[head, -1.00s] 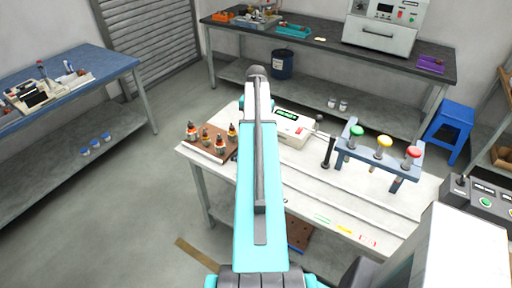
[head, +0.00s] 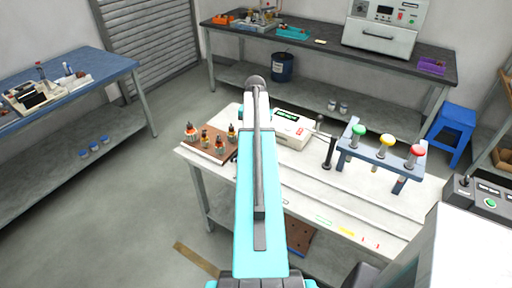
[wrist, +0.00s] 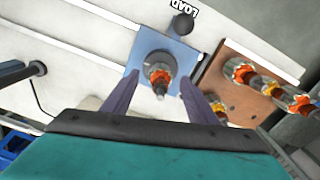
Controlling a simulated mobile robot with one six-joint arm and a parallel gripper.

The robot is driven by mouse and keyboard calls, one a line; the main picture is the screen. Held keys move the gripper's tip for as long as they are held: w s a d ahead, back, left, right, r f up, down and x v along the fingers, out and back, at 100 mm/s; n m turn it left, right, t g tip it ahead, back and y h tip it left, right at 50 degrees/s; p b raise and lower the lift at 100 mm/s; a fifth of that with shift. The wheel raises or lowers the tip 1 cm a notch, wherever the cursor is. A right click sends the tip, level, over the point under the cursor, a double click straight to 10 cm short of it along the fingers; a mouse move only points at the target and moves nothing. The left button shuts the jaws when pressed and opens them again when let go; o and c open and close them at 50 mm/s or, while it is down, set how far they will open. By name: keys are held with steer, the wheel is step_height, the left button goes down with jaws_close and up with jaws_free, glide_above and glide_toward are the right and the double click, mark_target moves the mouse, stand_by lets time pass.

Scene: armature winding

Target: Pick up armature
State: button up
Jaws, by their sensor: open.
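My gripper (wrist: 160,82) is open, with one finger on each side of this armature in the picture. I cannot tell whether the fingers touch it. More armatures stand on a brown board (wrist: 222,86) to the right in the wrist view. In the head view this board (head: 222,158) with several armatures lies at the bench's left end. My arm hides the gripper and the blue pad there.
A white box (head: 292,134) with a green display stands on the white bench (head: 300,190). A dark post (head: 329,153) and a blue rack (head: 384,158) with green, yellow and red knobs stand right of it. A dark knob (wrist: 182,24) is close beyond the pad.

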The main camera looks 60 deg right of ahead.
steer(key=shift+f+b, duration=0.45)
steer(key=shift+f, duration=0.75)
steer(key=c, duration=1.3)
